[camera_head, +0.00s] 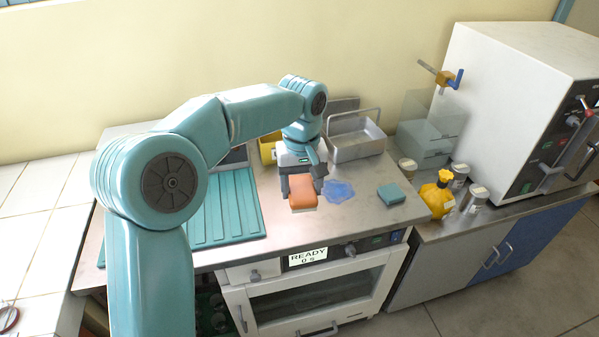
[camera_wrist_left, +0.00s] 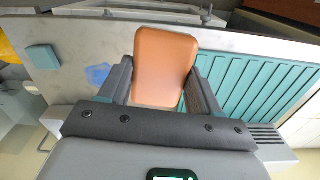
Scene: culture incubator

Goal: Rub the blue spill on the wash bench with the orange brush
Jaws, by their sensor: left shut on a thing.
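The orange brush (camera_head: 302,192) is held in my left gripper (camera_head: 300,181), which is shut on it above the wash bench (camera_head: 355,207). In the left wrist view the brush (camera_wrist_left: 163,66) sits between the two dark fingers of the left gripper (camera_wrist_left: 158,88). The blue spill (camera_head: 338,191) is a flat patch on the bench, just right of the brush. It also shows in the left wrist view (camera_wrist_left: 98,75), left of the gripper. Whether the brush touches the bench cannot be told. My right gripper is not in view.
A teal sponge (camera_head: 391,194) lies right of the spill. A teal ribbed mat (camera_head: 225,208) lies to the left. A metal basket (camera_head: 356,146) stands behind. A yellow bottle (camera_head: 438,197) and several jars stand further right, by a white incubator (camera_head: 510,100).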

